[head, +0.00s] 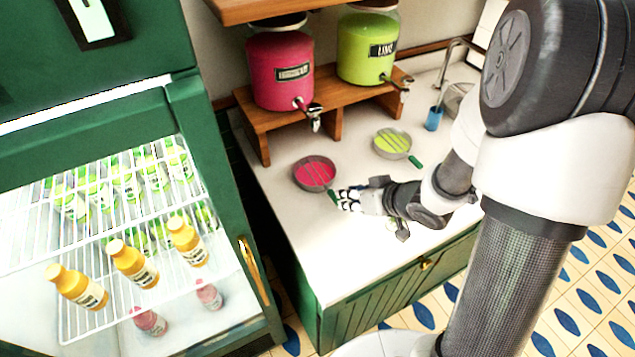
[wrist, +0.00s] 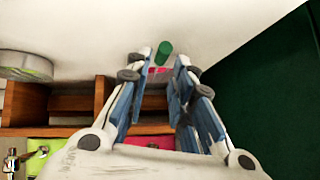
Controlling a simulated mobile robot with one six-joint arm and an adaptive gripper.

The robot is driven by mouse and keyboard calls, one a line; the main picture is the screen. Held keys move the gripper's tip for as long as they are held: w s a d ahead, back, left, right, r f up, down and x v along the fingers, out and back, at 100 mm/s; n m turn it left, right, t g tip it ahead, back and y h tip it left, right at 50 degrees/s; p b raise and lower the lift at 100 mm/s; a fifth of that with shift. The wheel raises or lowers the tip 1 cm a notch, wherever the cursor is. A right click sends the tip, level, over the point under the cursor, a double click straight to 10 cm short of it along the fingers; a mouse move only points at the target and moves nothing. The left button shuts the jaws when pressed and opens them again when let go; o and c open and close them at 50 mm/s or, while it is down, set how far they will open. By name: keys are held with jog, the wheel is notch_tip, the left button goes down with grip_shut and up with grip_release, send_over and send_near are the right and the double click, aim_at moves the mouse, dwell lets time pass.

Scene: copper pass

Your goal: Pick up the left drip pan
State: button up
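The left drip pan (head: 316,173) is a round grey pan with pink liquid under a grate. It lies on the white counter below the pink dispenser. Its short green handle points toward my gripper (head: 349,200), which is close to the handle's end. In the wrist view my gripper (wrist: 161,60) is open, its two fingers apart. The green handle of the left drip pan (wrist: 164,49) shows just past the fingertips, and a bit of pink shows between them. Most of the pan is hidden there. I cannot tell whether the fingers touch the handle.
A second drip pan (head: 392,142) with lime liquid lies to the right, its green handle toward the front. Pink (head: 281,70) and lime (head: 367,47) dispensers stand on a wooden shelf (head: 262,142) behind. A blue cup (head: 433,119) stands near the tap. An open-shelved green fridge is at left.

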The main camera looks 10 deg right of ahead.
aim_at(335, 195)
jog(key=b+x, duration=0.3)
jog(key=x, duration=0.4)
jog(key=shift+a+r+b, duration=0.15)
jog(key=shift+b, duration=0.15)
jog(key=shift+r, duration=0.15)
jog(key=shift+c, duration=0.4)
grip_shut()
